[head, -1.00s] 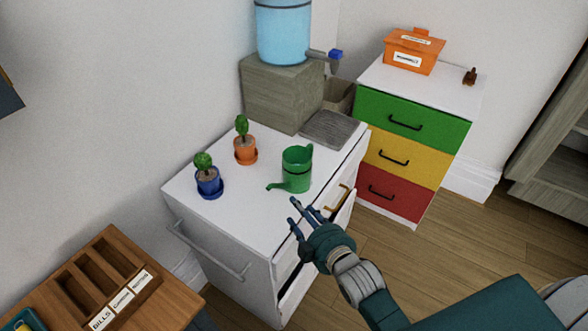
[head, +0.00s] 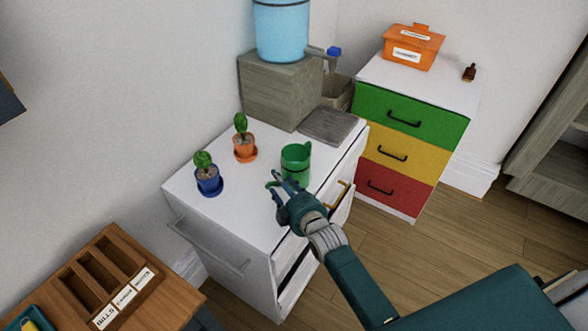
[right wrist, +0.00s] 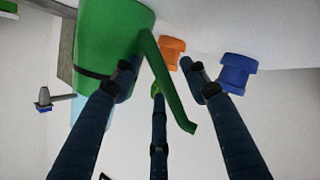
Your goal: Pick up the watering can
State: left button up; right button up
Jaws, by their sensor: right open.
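The green watering can (head: 297,160) stands upright on the white cabinet top, its spout pointing left toward the front edge. It fills the upper left of the right wrist view (right wrist: 112,45), with the spout slanting down between my fingers. My right gripper (head: 284,188) is open, its dark fingers in front of the can in the head view and hiding its lower part and much of the spout. In the right wrist view the spread fingers (right wrist: 160,75) reach toward the can's body and spout. I cannot tell whether they touch. My left gripper is out of view.
A blue-potted cactus (head: 209,182) and an orange-potted cactus (head: 244,147) stand left of the can. A grey slab (head: 328,126) and a wooden block (head: 270,95) under the blue water tank (head: 282,30) are behind. A drawer below is partly open.

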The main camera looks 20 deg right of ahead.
grip_shut()
jog(key=shift+r, duration=0.15)
